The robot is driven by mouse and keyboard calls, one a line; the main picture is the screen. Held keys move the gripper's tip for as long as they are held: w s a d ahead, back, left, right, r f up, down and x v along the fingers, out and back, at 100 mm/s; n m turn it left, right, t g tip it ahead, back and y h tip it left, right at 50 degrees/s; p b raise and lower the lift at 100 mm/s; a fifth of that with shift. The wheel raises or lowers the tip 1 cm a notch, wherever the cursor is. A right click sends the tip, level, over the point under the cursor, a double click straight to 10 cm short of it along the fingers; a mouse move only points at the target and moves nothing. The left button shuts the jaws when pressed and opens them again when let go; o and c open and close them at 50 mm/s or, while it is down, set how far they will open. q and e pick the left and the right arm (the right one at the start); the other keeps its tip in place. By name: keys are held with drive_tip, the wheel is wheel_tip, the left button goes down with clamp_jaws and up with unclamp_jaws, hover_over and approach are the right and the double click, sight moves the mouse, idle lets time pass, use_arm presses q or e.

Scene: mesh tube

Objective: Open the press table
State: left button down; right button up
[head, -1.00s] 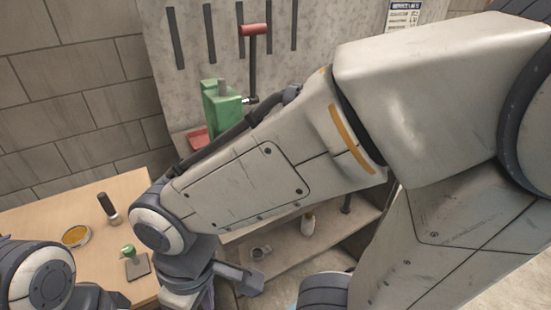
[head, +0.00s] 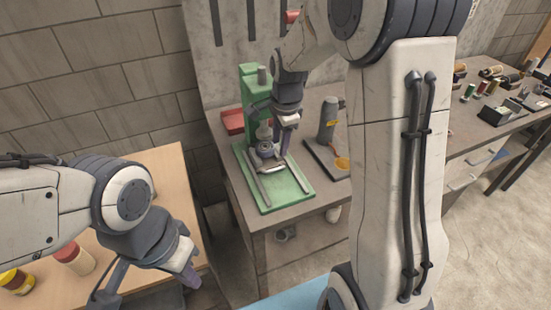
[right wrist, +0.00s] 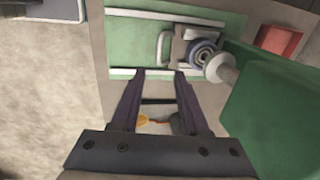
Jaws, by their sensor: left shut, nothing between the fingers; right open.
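The green press (head: 252,95) stands on the bench, with a green base plate (head: 292,204) that carries pale metal rails. In the right wrist view, the press table (right wrist: 179,50) is a small metal block between two rails, with a pale loop handle (right wrist: 163,48) on its left side. A round metal ram end (right wrist: 205,55) is beside it and partly covers it. My right gripper (head: 287,140) is open and empty over the base plate; its fingertips (right wrist: 159,77) show just below the handle, apart from it. My left gripper (head: 188,272) is shut and empty, low at the left.
A red tray (head: 232,122) lies left of the press. The wooden table (head: 172,180) holds jars. My right arm hides part of the bench.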

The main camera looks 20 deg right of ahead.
sight(277, 170)
drive_tip(key=f, duration=0.3)
drive_tip(key=w+f, duration=0.1)
drive_tip(key=f, duration=0.6)
drive_tip(key=shift+w+a+p, duration=0.1)
drive_tip(key=shift+w+p, duration=0.25)
drive_tip(key=shift+p, duration=0.05)
drive_tip(key=shift+r, duration=0.1)
clamp_jaws()
idle(0.7)
